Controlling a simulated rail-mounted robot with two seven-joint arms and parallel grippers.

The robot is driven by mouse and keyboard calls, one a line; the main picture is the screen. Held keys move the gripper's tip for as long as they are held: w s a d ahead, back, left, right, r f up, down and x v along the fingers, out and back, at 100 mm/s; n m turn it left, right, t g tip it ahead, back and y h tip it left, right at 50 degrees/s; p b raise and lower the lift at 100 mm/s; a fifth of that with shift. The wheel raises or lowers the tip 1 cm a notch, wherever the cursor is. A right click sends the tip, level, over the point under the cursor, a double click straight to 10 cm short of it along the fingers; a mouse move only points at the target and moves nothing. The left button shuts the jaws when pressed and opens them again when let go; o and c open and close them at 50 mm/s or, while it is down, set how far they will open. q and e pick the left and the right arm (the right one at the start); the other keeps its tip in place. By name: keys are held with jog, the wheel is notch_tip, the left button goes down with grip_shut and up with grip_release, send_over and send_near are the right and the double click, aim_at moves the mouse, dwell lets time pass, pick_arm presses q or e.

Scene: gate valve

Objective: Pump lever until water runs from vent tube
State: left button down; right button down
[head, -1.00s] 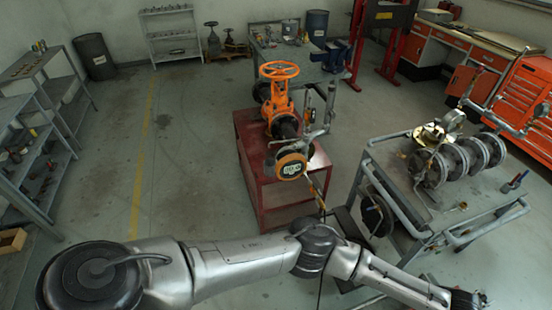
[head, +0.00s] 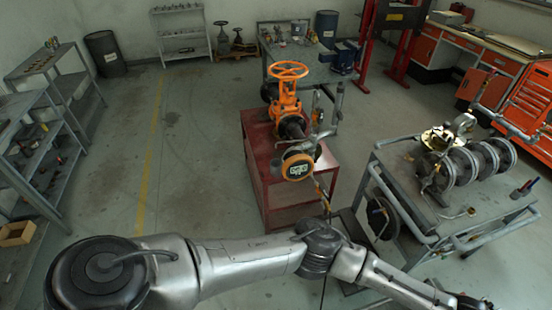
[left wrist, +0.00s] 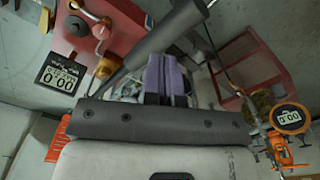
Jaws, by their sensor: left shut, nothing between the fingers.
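The orange gate valve (head: 288,98) with its handwheel stands on a red cart in the head view. A round orange gauge (head: 298,167) is at its near side; in the left wrist view this gauge (left wrist: 290,118) reads about 0.00. A grey lever-like bar (left wrist: 168,35) with a thinner rod crosses the upper left wrist view, near a red body (left wrist: 95,25). A black display (left wrist: 62,73) reads about 0.00. My left gripper (left wrist: 167,62) is shut and empty, apparently below the bar. No water is visible. The vent tube cannot be made out. My right gripper is out of view.
The red cart (head: 290,195) stands mid-floor. A grey trolley (head: 400,160) with several flanged discs (head: 470,160) stands to the right. Shelves (head: 45,140) line the left side. The floor left of the red cart is clear.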

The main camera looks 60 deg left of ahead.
pick_arm(q)
jog(key=shift+f, duration=0.1)
dwell(0.3)
jog(key=shift+f, duration=0.35)
notch_tip(320, 180, down, 14)
jog(key=b, duration=0.7)
jog(key=shift+f, duration=0.25)
notch_tip(320, 180, up, 13)
jog(key=p, duration=1.4)
jog(key=shift+r, duration=0.15)
